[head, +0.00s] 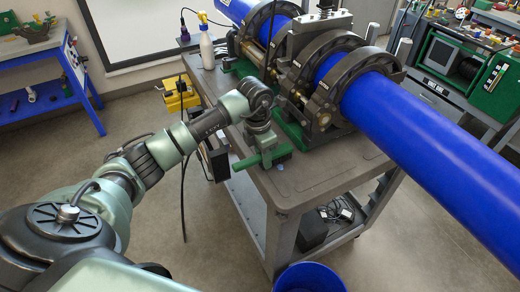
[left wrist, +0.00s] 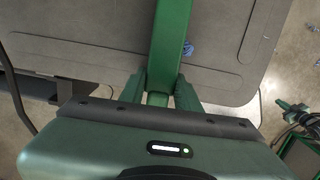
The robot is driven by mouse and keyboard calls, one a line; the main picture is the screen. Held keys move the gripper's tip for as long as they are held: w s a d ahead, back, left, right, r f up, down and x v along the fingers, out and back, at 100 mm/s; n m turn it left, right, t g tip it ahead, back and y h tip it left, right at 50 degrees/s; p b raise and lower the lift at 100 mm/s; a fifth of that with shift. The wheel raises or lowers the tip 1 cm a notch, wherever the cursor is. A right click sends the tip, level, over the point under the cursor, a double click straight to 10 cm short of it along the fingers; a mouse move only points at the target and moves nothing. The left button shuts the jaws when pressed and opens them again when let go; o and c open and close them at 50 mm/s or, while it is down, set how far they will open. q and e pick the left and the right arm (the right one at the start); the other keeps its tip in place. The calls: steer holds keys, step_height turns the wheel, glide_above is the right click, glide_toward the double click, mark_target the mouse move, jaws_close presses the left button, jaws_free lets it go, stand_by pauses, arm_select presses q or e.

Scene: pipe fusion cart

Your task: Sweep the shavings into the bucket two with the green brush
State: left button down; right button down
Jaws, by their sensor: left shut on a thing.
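My left gripper (head: 260,148) is over the near end of the grey cart top and shut on the green brush (head: 246,163). In the left wrist view, the brush's green handle (left wrist: 170,45) runs up from between the fingers (left wrist: 160,92). A small blue curl, seemingly a shaving (left wrist: 188,49), lies on the cart top just right of the handle; it also shows faintly in the head view (head: 281,167). A blue bucket (head: 309,280) stands on the floor at the bottom edge, partly cut off; its label and inside are not readable.
The grey cart (head: 287,192) carries a fusion machine clamping a long blue pipe (head: 430,140) that sticks out to the right. A spray bottle (head: 206,45) stands at the cart's far left. Small blue bits (left wrist: 309,26) lie on the floor. The cart's near corner is bare.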

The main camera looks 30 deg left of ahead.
arm_select(q)
steer(key=shift+s+d+r, duration=0.15)
steer(key=shift+d, duration=0.15)
steer(key=shift+w+a+r+p, duration=0.1)
steer(key=shift+a+r+p, duration=0.1)
steer(key=shift+r+p, duration=0.3)
steer(key=shift+w+a+r+p, duration=0.1)
steer(key=shift+a+r+p, duration=0.15)
steer(key=shift+r, duration=0.45)
steer(key=shift+w+a+r+p, duration=0.15)
steer(key=shift+r+p, duration=0.25)
steer(key=shift+r, duration=0.35)
steer(key=shift+w+a+r+p, duration=0.15)
steer(key=shift+r+p, duration=0.25)
steer(key=shift+r, duration=0.35)
steer(key=shift+s, duration=0.1)
